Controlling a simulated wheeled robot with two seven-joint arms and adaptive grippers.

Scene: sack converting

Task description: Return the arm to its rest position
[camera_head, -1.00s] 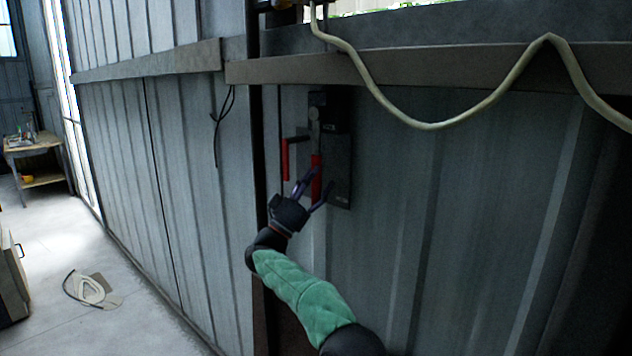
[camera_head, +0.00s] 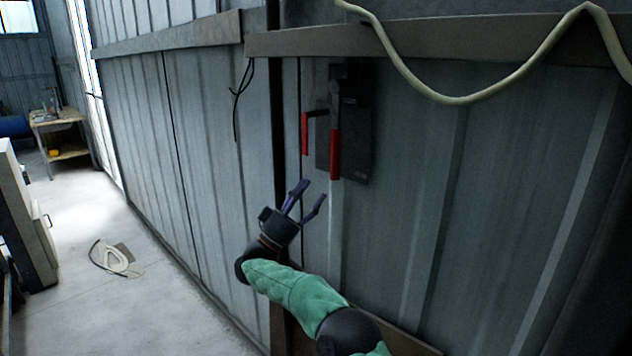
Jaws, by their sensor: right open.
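My right gripper (camera_head: 306,202) is open and empty in the head view. Its two fingers point up and to the right, toward the wall. My right arm, in a green sleeve (camera_head: 295,292), comes in from the bottom. Above the gripper, a dark switch box (camera_head: 357,145) is fixed to the wall. It has a red lever handle (camera_head: 335,154) pointing down and a second red handle (camera_head: 304,134) to its left. The fingertips are below the handles and appear apart from them. My left gripper is not in view.
A corrugated metal wall (camera_head: 430,210) fills the right side. A pale cable (camera_head: 455,99) hangs across a wall beam. On the left, the floor (camera_head: 150,300) holds a pale looped item (camera_head: 115,258). A cabinet (camera_head: 28,225) and a workbench (camera_head: 60,118) stand farther left.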

